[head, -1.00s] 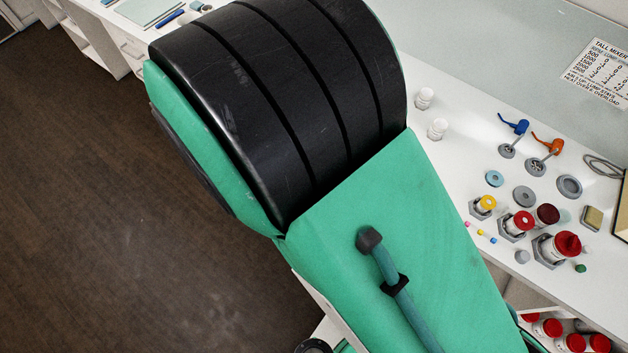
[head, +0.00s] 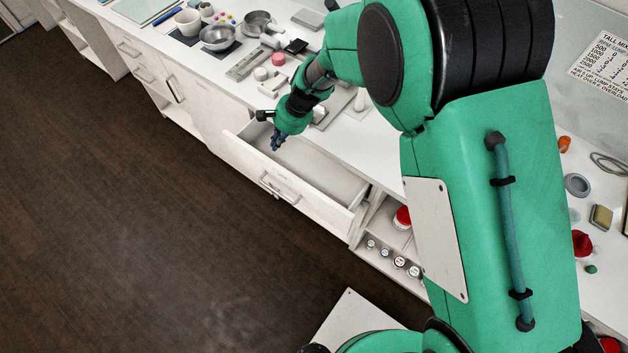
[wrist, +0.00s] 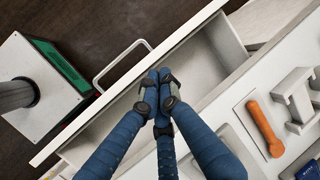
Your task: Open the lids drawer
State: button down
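A white drawer (head: 312,207) under the counter stands pulled out in the head view, and its visible interior looks empty. I see no readable label on it. Its bar handle (head: 278,190) is on the front panel. In the wrist view, the drawer's interior (wrist: 200,68) and the handle (wrist: 116,62) also show. My gripper (head: 277,142) is over the open drawer, behind its front panel and apart from the handle. Its blue fingers (wrist: 159,76) are drawn together at the tips in the wrist view, with nothing visible between them.
The counter above holds metal bowls (head: 220,37), a pink-topped item (head: 278,59) and other small items. An orange tool (wrist: 265,128) lies on it in the wrist view. Open shelves with small jars (head: 399,261) are right of the drawer. The dark floor (head: 150,240) in front is clear.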

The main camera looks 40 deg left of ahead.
jog(key=w+d+r+g+h+b, duration=0.15)
jog(key=w+d+h, duration=0.35)
jog(key=d, duration=0.8)
jog(key=shift+m+y, duration=0.4)
jog(key=shift+y, duration=0.2)
jog(key=f, duration=0.4)
jog(key=shift+w+f, duration=0.35)
jog(key=shift+f, duration=0.05)
jog(key=shift+f, duration=0.1)
jog(key=shift+b+x, duration=0.6)
jog(key=shift+x, duration=4.35)
jog(key=shift+s, duration=0.25)
jog(key=s+p, duration=0.3)
jog(key=s, duration=1.9)
jog(key=shift+s+p, duration=0.3)
jog(key=shift+s, duration=0.05)
jog(key=shift+w, duration=0.1)
